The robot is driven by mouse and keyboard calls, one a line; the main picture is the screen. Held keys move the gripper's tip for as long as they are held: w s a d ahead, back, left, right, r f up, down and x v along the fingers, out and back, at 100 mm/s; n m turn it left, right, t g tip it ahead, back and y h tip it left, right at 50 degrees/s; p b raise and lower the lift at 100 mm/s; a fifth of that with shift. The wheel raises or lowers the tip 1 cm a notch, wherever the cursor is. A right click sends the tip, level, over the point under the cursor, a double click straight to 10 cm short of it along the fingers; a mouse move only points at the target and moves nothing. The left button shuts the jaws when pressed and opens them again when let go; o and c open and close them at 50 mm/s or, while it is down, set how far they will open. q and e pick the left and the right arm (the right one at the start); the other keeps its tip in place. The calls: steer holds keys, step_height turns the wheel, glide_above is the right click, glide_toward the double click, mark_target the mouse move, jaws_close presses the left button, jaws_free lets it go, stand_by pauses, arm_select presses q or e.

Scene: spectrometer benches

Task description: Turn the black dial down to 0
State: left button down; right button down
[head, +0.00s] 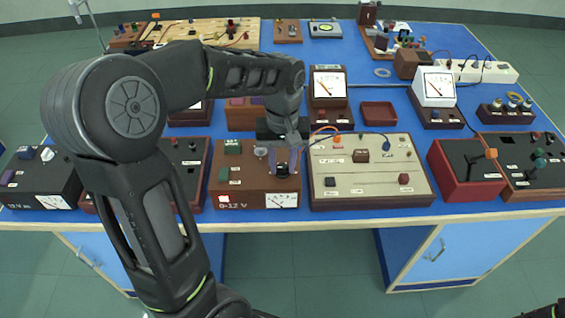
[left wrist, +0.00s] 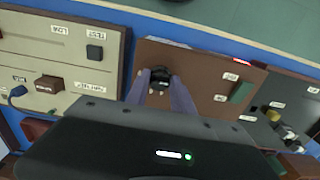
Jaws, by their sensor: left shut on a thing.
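The black dial (head: 281,171) sits on the top of the brown 0-12 V box (head: 238,186) near the front edge of the bench. My left gripper (head: 284,162) reaches down over it from above. In the left wrist view the dial (left wrist: 160,77) is between the two fingers of my left gripper (left wrist: 162,82), which are shut on it. The dial's pointer and scale are too small or covered to read.
A cream panel box (head: 368,170) with small knobs stands right beside the brown box. A red-sided box (head: 465,170) stands to the right. The blue bench top shows between the boxes.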

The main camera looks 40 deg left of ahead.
mark_target(282, 168)
stand_by(0.4)
arm_select(q)
steer(key=c, duration=1.1)
jaws_free()
step_height(282, 168, up, 8)
steer(key=shift+f, duration=0.1)
